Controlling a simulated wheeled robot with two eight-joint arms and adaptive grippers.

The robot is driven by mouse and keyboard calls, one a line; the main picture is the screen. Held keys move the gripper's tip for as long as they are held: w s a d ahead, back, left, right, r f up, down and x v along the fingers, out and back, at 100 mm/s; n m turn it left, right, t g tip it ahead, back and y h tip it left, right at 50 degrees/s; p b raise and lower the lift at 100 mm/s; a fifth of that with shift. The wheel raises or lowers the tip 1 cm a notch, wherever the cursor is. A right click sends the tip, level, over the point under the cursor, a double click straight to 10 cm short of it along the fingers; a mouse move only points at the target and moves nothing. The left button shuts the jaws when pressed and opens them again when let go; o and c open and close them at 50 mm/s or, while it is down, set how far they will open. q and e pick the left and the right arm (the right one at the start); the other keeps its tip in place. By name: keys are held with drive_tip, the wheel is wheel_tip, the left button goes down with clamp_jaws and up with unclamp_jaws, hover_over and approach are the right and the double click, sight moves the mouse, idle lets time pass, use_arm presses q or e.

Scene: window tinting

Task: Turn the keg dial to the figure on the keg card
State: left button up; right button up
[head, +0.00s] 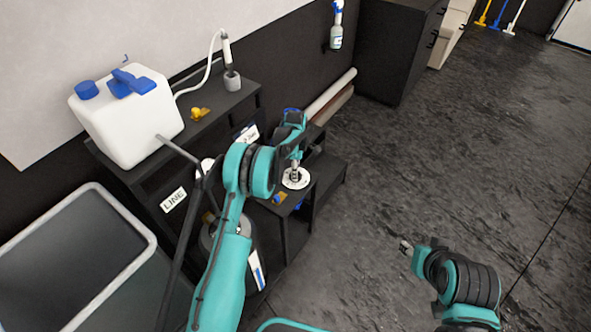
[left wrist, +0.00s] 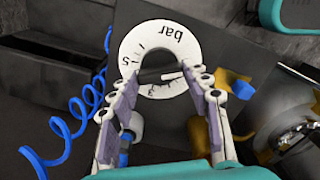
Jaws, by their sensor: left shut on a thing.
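The keg dial (head: 297,181) is a white round face on a low dark stand in the head view. In the left wrist view the dial face (left wrist: 157,40) reads "bar" upside down, with small figures around its rim. My left gripper (left wrist: 163,78) is shut on the dark knob (left wrist: 160,74) at the dial's middle; it also shows in the head view (head: 295,168). The fingers hide part of the scale. White cards hang by the shelf, one (head: 248,134) behind my arm and one (head: 258,272) lower down; their figures are not readable. My right gripper (head: 405,247) is over the floor, away from the dial.
A white jug (head: 128,120) with blue caps stands on the dark shelf, with a "LINE" label (head: 173,199) below. A blue coiled hose (left wrist: 68,130) lies left of the dial in the left wrist view. A grey-rimmed bin (head: 150,238) stands front left. The right floor is clear.

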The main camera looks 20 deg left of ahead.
use_arm(q)
drive_tip(key=shift+m, duration=0.4)
drive_tip(key=m, duration=0.2)
drive_tip(key=shift+m, duration=0.4)
drive_tip(key=m, duration=0.4)
drive_tip(key=shift+m, duration=0.3)
drive_tip(key=m, duration=0.3)
drive_tip(key=shift+m, duration=2.2)
drive_tip(key=o, duration=1.2)
drive_tip(key=shift+c, duration=0.2)
